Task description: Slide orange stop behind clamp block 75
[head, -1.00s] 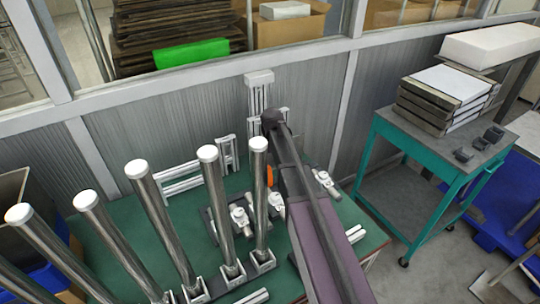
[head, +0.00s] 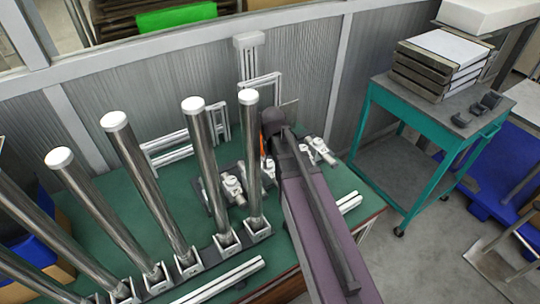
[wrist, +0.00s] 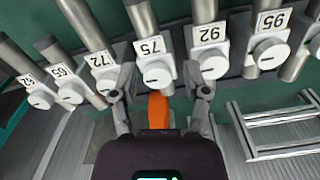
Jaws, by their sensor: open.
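The orange stop (wrist: 158,110) stands upright in the middle of the wrist view, just below clamp block 75 (wrist: 155,66). The block is white with a round knob and a "75" label, and the stop's upper end is close to it; I cannot tell if they touch. My gripper (wrist: 161,94) is open, with one finger on each side of the stop and a gap at both sides.
Clamp block 72 (wrist: 106,76) and clamp block 92 (wrist: 211,61) flank block 75 closely, near my fingertips. A metal frame (wrist: 275,128) lies at right. Tall steel posts (head: 207,150) stand on the green bench (head: 185,208) left of my arm. A teal cart (head: 432,110) stands at right.

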